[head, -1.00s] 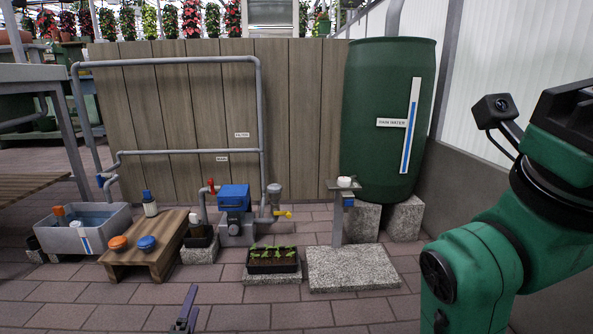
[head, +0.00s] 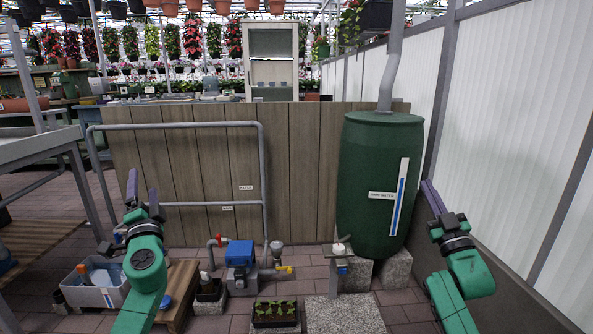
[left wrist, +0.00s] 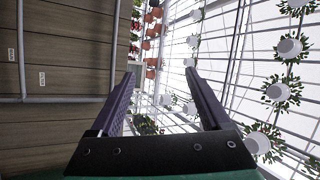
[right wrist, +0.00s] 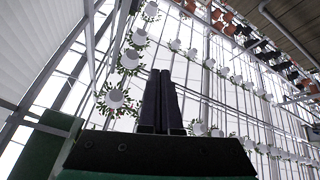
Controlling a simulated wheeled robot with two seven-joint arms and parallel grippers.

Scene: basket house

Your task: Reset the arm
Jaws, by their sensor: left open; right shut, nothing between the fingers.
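My left gripper (head: 143,190) is raised at the left of the head view, in front of the wooden panel wall, with its fingers pointing up. In the left wrist view its two purple fingers (left wrist: 160,90) stand wide apart with nothing between them. My right gripper (head: 434,198) is raised at the right of the head view, beside the green rain barrel, also pointing up. In the right wrist view its fingers (right wrist: 160,100) are together and hold nothing. Both green arms reach up from the bottom of the head view.
The green rain barrel (head: 372,185) stands at the back right. A blue pump (head: 240,254), a seedling tray (head: 275,313) and a grey stone slab (head: 345,316) are on the brick floor between my arms. A grey basin (head: 92,290) and wooden bench (head: 178,285) lie partly behind my left arm.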

